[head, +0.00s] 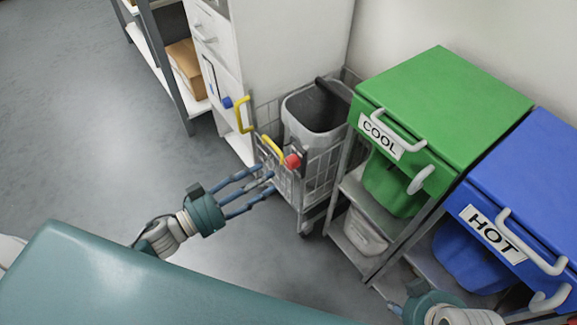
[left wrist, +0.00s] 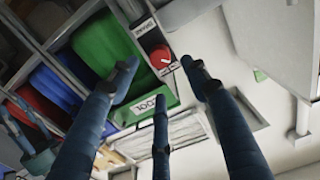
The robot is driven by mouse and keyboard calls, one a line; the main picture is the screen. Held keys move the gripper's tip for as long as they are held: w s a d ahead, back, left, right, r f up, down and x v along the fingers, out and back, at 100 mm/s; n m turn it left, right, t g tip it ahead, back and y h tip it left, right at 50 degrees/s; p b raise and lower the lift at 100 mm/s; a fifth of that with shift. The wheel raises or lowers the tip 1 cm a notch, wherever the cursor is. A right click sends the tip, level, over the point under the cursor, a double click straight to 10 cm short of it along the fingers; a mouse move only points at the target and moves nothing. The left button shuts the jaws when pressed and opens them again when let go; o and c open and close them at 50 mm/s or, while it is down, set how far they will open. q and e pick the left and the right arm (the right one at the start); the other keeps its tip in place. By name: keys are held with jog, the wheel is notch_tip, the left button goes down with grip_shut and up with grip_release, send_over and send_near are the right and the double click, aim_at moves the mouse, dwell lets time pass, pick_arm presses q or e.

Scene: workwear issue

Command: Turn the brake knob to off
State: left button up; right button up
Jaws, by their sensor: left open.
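The brake knob (head: 292,161) is red and sits on a dark plate at the near upper corner of the wire trolley (head: 318,180). In the left wrist view the red knob (left wrist: 161,57) has a pale mark, too small to read surely, and a small label plate beside it. My left gripper (head: 270,179) is open and empty, its fingers pointing at the trolley just left of and below the knob. In the left wrist view its spread fingers (left wrist: 160,78) frame the knob without visible contact. My right gripper (head: 408,300) is partly cut off at the bottom right; its fingers are unclear.
A grey bin (head: 318,108) stands in the trolley. A yellow handle (head: 243,115) is on the white cabinet behind. Green COOL (head: 445,105) and blue HOT (head: 535,170) bins stand to the right. A teal surface (head: 130,285) fills the lower left. Floor at left is clear.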

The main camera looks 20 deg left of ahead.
aim_at(287, 165)
pick_arm(q)
jog(key=x, duration=0.7)
jog(key=shift+w+d+b, duration=0.2)
jog(key=shift+w+b, duration=0.15)
jog(key=shift+b, duration=0.05)
jog(key=c, duration=1.1)
